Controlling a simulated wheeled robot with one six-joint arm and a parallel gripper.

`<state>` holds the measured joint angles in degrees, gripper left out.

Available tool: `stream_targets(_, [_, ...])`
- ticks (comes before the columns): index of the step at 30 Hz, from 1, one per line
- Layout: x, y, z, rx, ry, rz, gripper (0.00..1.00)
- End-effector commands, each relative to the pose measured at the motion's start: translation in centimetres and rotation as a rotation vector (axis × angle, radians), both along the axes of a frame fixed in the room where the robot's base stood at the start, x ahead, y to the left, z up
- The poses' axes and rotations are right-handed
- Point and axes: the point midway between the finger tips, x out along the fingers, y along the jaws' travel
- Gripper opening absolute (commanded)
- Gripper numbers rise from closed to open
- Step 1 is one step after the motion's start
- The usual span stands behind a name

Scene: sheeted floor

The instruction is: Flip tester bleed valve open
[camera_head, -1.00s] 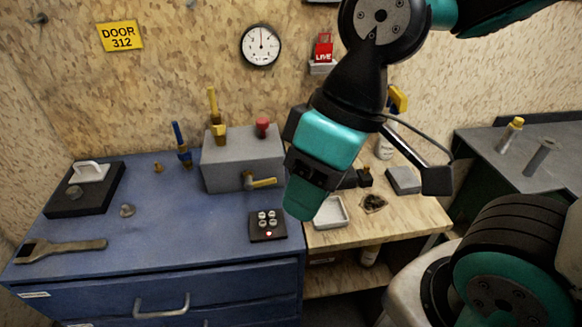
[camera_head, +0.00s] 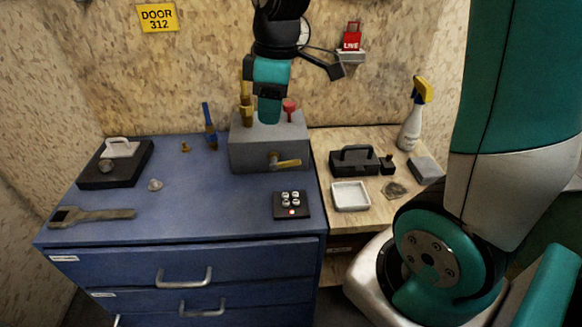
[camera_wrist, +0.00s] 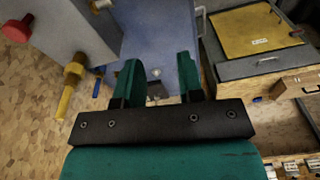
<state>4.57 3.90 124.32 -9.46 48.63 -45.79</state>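The grey tester box (camera_head: 255,155) sits at the back right of the blue cabinet top. I cannot tell by label which is the bleed valve. My gripper (camera_head: 268,118) hangs over the box, between the upright valve and the red knob in the picture. In the wrist view my gripper (camera_wrist: 158,72) has its fingers apart and nothing between them; the upright yellow valve (camera_wrist: 70,88) and red knob (camera_wrist: 18,28) lie to its left.
The wooden bench holds a white tray (camera_head: 350,196) and a spray bottle (camera_head: 411,120).

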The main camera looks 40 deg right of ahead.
Motion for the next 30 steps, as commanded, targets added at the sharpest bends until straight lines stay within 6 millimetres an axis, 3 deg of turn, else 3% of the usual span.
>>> stream_targets(1, [1.6, -2.8, -1.4, -0.031, 0.013, 0.017, 0.35])
stream_targets(3, [3.1, -6.1, -2.2, -0.066, 0.026, 0.057, 0.35])
stream_targets(6, [4.2, -9.1, -3.0, -0.096, 0.043, 0.100, 0.35])
stream_targets(8, [4.5, -10.1, -3.4, -0.104, 0.049, 0.116, 0.35])
stream_targets(14, [4.6, -10.4, -5.7, -0.108, 0.055, 0.131, 0.35])
stream_targets(30, [4.5, -10.2, -17.5, -0.106, 0.055, 0.131, 0.35])
